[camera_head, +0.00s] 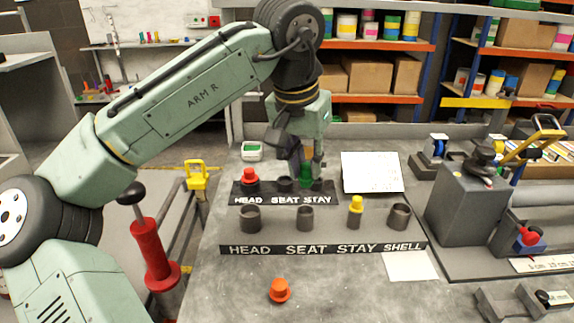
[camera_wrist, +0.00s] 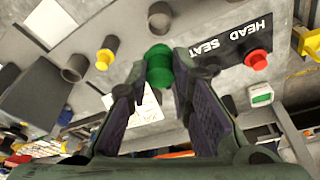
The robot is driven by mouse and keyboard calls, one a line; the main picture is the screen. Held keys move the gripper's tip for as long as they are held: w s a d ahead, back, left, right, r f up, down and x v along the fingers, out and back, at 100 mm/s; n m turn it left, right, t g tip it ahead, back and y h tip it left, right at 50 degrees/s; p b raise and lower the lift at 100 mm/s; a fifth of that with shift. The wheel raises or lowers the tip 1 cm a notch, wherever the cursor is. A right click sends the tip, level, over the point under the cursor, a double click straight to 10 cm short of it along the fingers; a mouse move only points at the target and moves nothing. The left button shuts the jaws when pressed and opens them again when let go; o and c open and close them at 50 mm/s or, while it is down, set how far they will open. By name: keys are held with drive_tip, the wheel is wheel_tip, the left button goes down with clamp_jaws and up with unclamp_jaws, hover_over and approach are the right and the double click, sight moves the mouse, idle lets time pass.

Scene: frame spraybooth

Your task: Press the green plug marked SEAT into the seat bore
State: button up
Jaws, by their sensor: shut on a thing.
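My gripper (camera_head: 306,160) is shut on the green plug (camera_head: 306,176) at the back rack, labelled HEAD SEAT STAY. In the wrist view the green plug (camera_wrist: 159,68) sits between both fingertips. Its marking is not readable, and I cannot tell its exact height above the rack. The seat bore (camera_head: 305,218) is a dark, empty-looking cup in the front row, behind the word SEAT. The plug is behind it, apart from it. In the wrist view this cup (camera_wrist: 160,16) is at the top, beyond the plug.
A red plug (camera_head: 250,178) stands at HEAD in the back rack. Front row: an empty-looking HEAD cup (camera_head: 250,218), a yellow plug (camera_head: 355,207) at STAY, and a SHELL cup (camera_head: 400,216). An orange plug (camera_head: 280,291) is on the bare front table. A white sheet (camera_head: 372,172) is right of the rack.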

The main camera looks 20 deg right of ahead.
sight(305, 175)
drive_tip(key=shift+s, duration=0.15)
drive_tip(key=shift+r+p, duration=0.15)
drive_tip(key=shift+p, duration=0.35)
drive_tip(key=shift+f+b, duration=1.45)
drive_tip(key=shift+f, duration=1.1)
drive_tip(key=shift+p, duration=0.85)
drive_tip(key=shift+f+b, duration=0.6)
drive_tip(key=shift+f, duration=0.85)
drive_tip(key=o, duration=1)
